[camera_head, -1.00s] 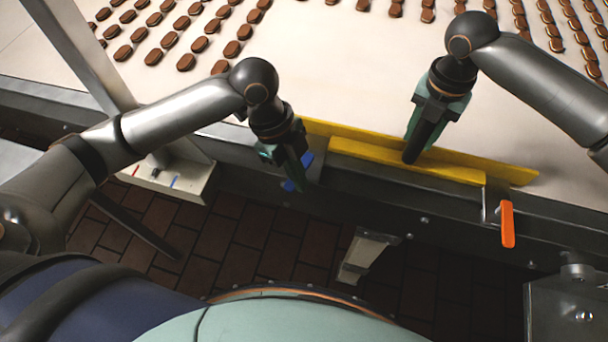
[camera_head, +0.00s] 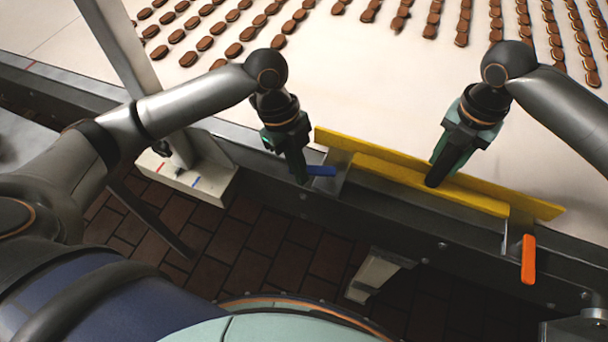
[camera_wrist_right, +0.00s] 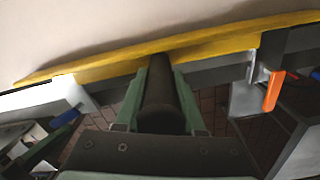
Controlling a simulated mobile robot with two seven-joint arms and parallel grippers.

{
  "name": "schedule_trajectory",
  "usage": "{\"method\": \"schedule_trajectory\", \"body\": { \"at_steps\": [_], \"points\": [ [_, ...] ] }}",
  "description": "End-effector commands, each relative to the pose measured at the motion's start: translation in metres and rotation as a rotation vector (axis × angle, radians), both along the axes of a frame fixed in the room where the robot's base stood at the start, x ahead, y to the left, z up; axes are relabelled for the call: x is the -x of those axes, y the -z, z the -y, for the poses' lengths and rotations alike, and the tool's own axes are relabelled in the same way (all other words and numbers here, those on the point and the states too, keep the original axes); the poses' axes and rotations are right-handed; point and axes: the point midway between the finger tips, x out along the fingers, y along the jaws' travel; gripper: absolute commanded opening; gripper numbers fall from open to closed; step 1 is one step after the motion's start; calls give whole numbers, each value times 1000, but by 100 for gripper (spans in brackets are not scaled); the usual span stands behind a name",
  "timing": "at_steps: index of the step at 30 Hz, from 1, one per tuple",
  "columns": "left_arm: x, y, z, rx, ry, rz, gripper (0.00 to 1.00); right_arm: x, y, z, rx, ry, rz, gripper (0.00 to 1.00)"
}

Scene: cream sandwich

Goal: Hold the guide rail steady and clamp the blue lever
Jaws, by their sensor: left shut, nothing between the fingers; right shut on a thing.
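The yellow guide rail (camera_head: 490,202) lies along the near edge of the conveyor and also crosses the right wrist view (camera_wrist_right: 215,40). The blue lever (camera_head: 322,171) is at the rail's left end and points roughly sideways. It also shows at the left of the right wrist view (camera_wrist_right: 66,117). My left gripper (camera_head: 301,178) is shut and empty, at the lever's left end and partly hiding it. I cannot tell whether they touch.
An orange lever (camera_head: 528,260) hangs down at the rail's right end. Rows of brown biscuits (camera_head: 235,50) lie on the pale conveyor belt (camera_head: 370,90) beyond the rail. A pale box (camera_head: 215,185) with red and blue marks stands left of my left gripper.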

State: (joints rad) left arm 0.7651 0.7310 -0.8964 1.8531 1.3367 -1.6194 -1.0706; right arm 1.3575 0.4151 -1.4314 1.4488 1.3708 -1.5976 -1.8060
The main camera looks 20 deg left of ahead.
Motion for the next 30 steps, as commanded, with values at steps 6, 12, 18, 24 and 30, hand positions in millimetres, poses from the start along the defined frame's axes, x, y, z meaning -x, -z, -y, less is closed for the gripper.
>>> {"method": "schedule_trajectory", "body": {
  "at_steps": [6,12,18,24,30],
  "points": [
    [-11,0,-8,-6,-5,2,0,0,0,1,3,-3,-2,0],
    [-17,0,-10,-5,-5,3,0,0,0,1,3,-3,-2,0],
    [-21,0,-11,-5,-5,4,0,1,0,1,3,-4,-2,0],
    [-22,0,-11,-4,-4,6,0,1,0,0,2,-6,-3,0],
    [-22,-1,-11,-4,-5,7,0,1,0,0,3,-8,-3,0]
  ]
}}
